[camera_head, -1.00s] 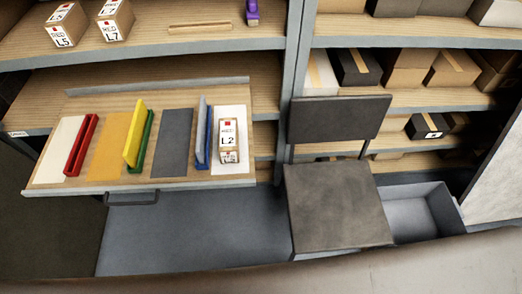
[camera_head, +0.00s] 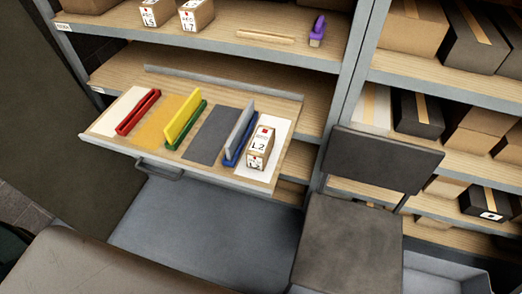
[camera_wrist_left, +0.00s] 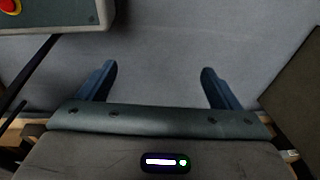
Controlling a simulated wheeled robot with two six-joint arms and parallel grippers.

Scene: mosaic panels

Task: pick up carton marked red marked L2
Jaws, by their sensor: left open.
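The carton marked L2 (camera_head: 260,148) is a small box with a white label and a red mark. It stands on the white panel (camera_head: 277,140) at the right end of the pulled-out wooden drawer (camera_head: 150,139), just right of a blue rail (camera_head: 233,155). My left gripper (camera_wrist_left: 157,82) shows only in the left wrist view, with its two blue-grey fingers spread wide and nothing between them. The carton is not in that wrist view. My right gripper is not in view.
Red (camera_head: 139,112) and green (camera_head: 186,128) rails and a grey panel (camera_head: 210,134) share the drawer. More labelled cartons (camera_head: 197,14) and a purple object (camera_head: 318,30) sit on the shelf above. A dark chair (camera_head: 348,245) stands right of the drawer.

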